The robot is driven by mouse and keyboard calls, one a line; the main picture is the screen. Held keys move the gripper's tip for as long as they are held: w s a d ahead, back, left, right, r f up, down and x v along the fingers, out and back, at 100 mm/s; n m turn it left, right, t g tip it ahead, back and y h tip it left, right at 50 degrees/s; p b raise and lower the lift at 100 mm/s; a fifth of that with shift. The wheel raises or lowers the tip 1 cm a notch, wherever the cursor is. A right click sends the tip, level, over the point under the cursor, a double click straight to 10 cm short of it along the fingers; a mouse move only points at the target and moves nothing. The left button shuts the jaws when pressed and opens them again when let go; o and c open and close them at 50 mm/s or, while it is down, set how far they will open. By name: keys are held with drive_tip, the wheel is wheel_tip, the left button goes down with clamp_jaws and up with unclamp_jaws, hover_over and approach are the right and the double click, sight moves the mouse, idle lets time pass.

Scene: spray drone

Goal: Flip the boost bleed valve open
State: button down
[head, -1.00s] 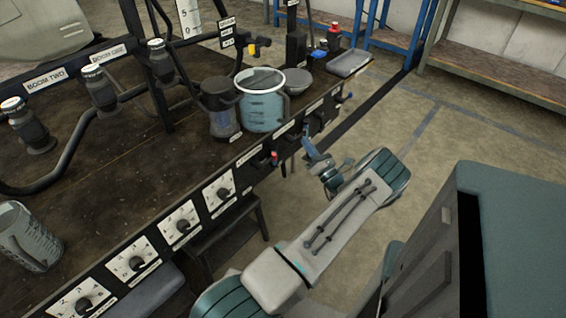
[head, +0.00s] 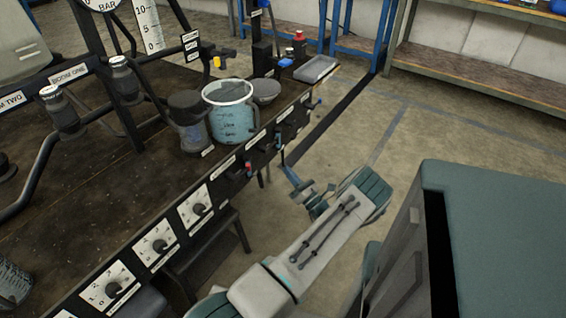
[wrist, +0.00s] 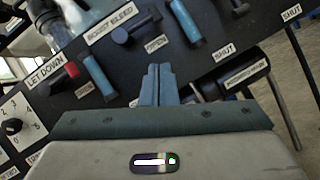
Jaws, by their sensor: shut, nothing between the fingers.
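The boost bleed valve shows in the wrist view as a black knob and stem (wrist: 137,28) beside its "BOOST BLEED" label (wrist: 110,24). A blue bar (wrist: 184,20) stands just right of it, between an "OPEN" label (wrist: 156,44) and a "SHUT" label (wrist: 225,51); I cannot tell whether it is this valve's handle. My gripper (wrist: 160,72) is shut and empty, its fingertips below the "OPEN" label and apparently short of the panel. In the head view my gripper (head: 290,174) is out in front of the bench edge, below the row of valves.
The let-down valve with a red tip (wrist: 70,70) and another blue bar (wrist: 97,75) are to the left.

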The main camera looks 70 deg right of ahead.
drive_tip(key=v, duration=0.5)
drive_tip(key=shift+s+a+f, duration=0.15)
drive_tip(key=shift+s+a, duration=0.1)
drive_tip(key=shift+a, duration=0.1)
idle(0.3)
